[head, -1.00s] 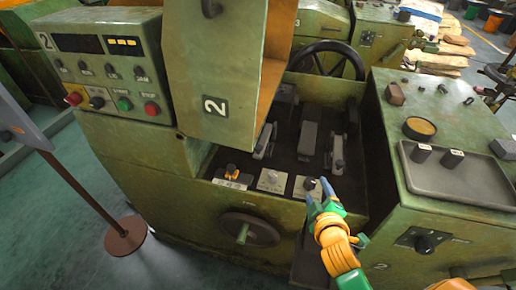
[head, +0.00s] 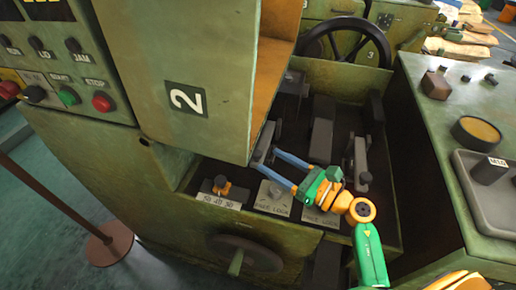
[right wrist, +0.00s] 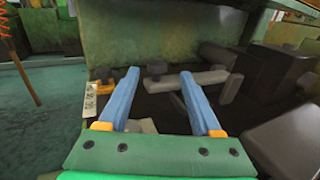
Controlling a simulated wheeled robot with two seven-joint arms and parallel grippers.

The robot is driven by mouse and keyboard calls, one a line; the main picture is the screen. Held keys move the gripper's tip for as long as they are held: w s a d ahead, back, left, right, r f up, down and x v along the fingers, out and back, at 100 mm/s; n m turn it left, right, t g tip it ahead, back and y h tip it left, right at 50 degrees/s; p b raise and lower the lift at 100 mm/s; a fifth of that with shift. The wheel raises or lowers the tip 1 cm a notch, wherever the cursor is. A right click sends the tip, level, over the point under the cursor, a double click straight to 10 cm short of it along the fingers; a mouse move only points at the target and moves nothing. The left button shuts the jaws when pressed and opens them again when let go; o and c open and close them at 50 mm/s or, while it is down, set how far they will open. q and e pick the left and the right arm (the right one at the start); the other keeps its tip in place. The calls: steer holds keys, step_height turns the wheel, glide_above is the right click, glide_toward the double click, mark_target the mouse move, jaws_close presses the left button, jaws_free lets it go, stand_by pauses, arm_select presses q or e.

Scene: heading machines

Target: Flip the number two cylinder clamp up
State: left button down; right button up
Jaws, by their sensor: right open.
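The machine marked 2 (head: 187,99) has an open dark bay with grey clamp levers in it. The left clamp lever (head: 264,143) stands beside the green cover, partly hidden by it. Another grey lever (head: 360,165) lies at the right of the bay. My right gripper (head: 271,163) reaches into the bay from the right, with its two blue fingers apart and empty, close to the left lever. In the right wrist view a grey bar (right wrist: 195,80) with a dark knob lies just beyond the fingertips; contact cannot be told. My left gripper is not in view.
The tall green cover (head: 215,60) bounds the bay at left. A black handwheel (head: 345,42) is behind it. Knob plates (head: 221,192) line the front edge, above a lower handwheel (head: 240,255). A grey tray (head: 478,215) is on the right cabinet.

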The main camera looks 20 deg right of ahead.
mark_target(261, 156)
steer(key=p+x, duration=0.1)
steer(key=x, duration=0.5)
steer(key=shift+s+a+r, duration=0.1)
steer(key=shift+r, duration=0.05)
steer(key=shift+s, duration=0.2)
steer(key=shift+c, duration=0.3)
jaws_close()
stand_by(0.6)
